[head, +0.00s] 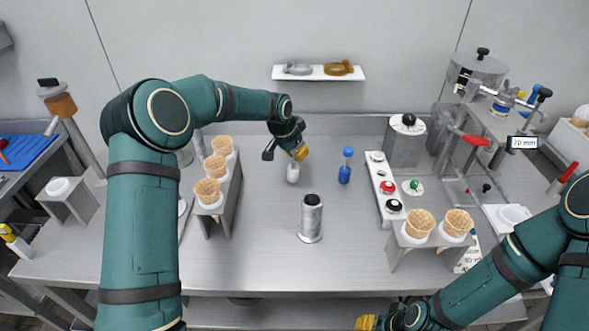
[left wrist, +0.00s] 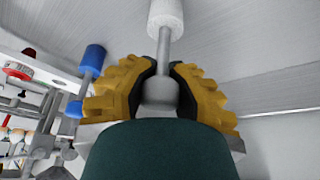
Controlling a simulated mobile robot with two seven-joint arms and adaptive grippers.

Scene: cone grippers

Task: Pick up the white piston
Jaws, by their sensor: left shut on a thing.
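The white piston (head: 292,173) is at the middle back of the steel table, below my left gripper (head: 297,152). In the left wrist view its pale knob sits between the yellow fingers of my left gripper (left wrist: 160,88). A thin rod runs from the knob to the white piston's wider end (left wrist: 165,14). The left gripper is shut on it. I cannot tell whether its lower end touches the table. My right gripper (head: 366,322) shows only partly at the bottom edge, away from the piston; its opening is not visible.
A blue piston (head: 346,165) stands just right of the white one. A metal cylinder (head: 311,218) stands in front. Cone holders stand left (head: 222,205) and right (head: 430,240). A button panel (head: 385,190) lies right. A small shelf (head: 318,74) hangs on the wall behind.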

